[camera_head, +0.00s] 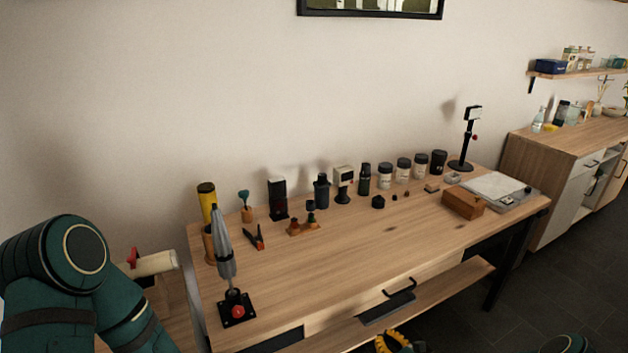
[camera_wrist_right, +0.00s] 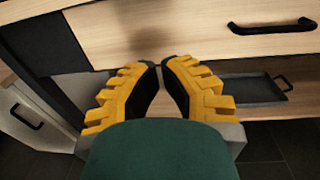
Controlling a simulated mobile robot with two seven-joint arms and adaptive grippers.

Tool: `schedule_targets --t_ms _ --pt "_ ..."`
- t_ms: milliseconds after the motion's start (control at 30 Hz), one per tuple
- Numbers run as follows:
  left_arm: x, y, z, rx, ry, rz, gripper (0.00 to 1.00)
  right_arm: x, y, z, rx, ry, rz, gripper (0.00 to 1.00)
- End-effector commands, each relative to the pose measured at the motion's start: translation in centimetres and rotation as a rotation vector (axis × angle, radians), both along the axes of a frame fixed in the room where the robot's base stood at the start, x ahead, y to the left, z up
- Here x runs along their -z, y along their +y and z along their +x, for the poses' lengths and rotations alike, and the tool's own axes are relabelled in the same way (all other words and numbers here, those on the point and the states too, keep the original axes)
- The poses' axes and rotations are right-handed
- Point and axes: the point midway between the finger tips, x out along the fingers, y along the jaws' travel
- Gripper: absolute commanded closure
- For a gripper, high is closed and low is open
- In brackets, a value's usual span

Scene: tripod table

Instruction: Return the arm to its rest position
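My right gripper (camera_head: 394,340) shows at the bottom edge of the head view, in front of the table's lower shelf, with only part of its yellow fingers in frame. In the right wrist view, its two yellow fingers with dark inner pads (camera_wrist_right: 160,66) meet or nearly meet at the tips. Nothing shows between them. A teal part of my right arm (camera_wrist_right: 160,150) fills the lower middle of that view. A teal arm of mine (camera_head: 60,270) fills the lower left of the head view; my left gripper does not show.
The wooden table (camera_head: 350,240) holds jars, bottles and tools along its back. A grey pointed tool on a black base (camera_head: 228,270) stands at its left end. A drawer front with a black handle (camera_wrist_right: 272,28) faces the right gripper. A dark tray (camera_wrist_right: 252,88) lies on the lower shelf.

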Motion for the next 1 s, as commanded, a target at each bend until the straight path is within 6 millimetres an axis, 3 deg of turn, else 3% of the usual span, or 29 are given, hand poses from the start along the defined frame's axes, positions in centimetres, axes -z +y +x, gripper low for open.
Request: schedule_targets --t_ms 67,167,200,300,367,500,633,800,1000 --pt "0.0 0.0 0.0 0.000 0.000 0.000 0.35 -0.5 3.1 -1.0 -0.126 0.020 -0.034 1.00" --pt "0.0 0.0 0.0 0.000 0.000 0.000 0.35 -0.8 8.3 -4.0 -0.371 0.062 -0.122 1.00" --pt "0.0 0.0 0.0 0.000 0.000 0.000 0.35 -0.9 10.5 -5.8 -0.488 0.078 -0.176 1.00" --pt "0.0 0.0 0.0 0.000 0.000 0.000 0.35 -0.7 14.4 -11.1 -0.780 0.113 -0.342 1.00" --pt "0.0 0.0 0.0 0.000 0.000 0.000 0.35 -0.5 15.6 -14.2 -0.938 0.122 -0.458 1.00" --pt "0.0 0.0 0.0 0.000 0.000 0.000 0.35 -0.1 15.9 -20.4 -1.253 0.090 -0.766 1.00" --pt "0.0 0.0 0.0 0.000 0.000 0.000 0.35 -0.2 14.4 -23.6 -1.464 -0.013 -1.082 1.00" --pt "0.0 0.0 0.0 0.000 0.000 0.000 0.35 -1.8 12.8 -24.4 -1.601 -0.258 -1.476 1.00" --pt "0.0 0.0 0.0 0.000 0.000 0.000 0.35 -4.2 13.2 -23.8 -1.598 -0.540 -1.738 1.00"
